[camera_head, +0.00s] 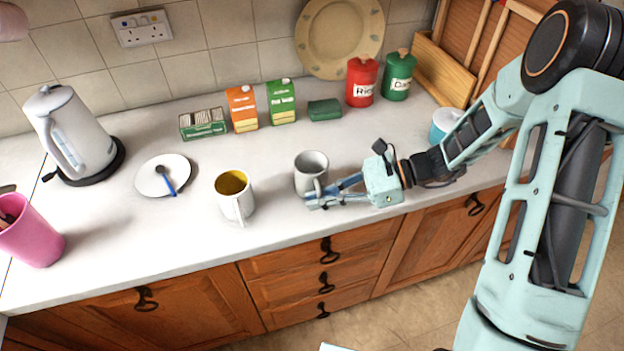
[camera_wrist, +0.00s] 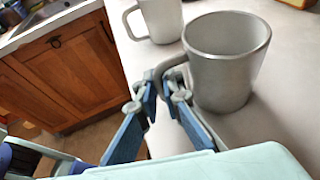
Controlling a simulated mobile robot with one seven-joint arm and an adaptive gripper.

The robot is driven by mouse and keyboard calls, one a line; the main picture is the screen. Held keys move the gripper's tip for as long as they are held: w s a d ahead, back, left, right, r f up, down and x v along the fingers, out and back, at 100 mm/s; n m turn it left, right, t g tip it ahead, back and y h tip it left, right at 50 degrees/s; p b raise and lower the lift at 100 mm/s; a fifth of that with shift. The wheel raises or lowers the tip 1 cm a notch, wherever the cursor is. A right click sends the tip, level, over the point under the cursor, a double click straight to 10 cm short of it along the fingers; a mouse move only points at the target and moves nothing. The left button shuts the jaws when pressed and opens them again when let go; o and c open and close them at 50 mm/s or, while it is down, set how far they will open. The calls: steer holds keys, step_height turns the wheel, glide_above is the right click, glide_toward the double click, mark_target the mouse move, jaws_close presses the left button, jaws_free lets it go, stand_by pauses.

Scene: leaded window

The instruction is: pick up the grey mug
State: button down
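The grey mug (camera_head: 311,172) stands upright on the white worktop, and in the wrist view the mug (camera_wrist: 226,65) is large, just beyond my fingers and to their right. Its handle (camera_wrist: 172,67) points toward my fingertips. My gripper (camera_head: 312,198) is low over the worktop at the mug's front right side. In the wrist view my gripper (camera_wrist: 159,84) has its two blue-padded fingers apart, with a narrow gap at the tips near the handle. Whether the tips touch the handle or straddle it I cannot tell.
A white mug with a yellow inside (camera_head: 232,195) stands left of the grey mug. A saucer (camera_head: 163,175) with a blue-handled spoon and a kettle (camera_head: 75,135) are farther left. Cartons (camera_head: 242,108) and red and green canisters (camera_head: 362,82) stand behind. The worktop's front edge is close.

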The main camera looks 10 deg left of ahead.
steer(key=shift+r, duration=0.2)
stand_by(0.6)
steer(key=shift+r, duration=1.15)
steer(key=s+r, duration=1)
steer(key=s, duration=0.3)
steer(key=shift+s+r+b, duration=0.2)
steer(key=shift+s+b, duration=0.2)
stand_by(0.8)
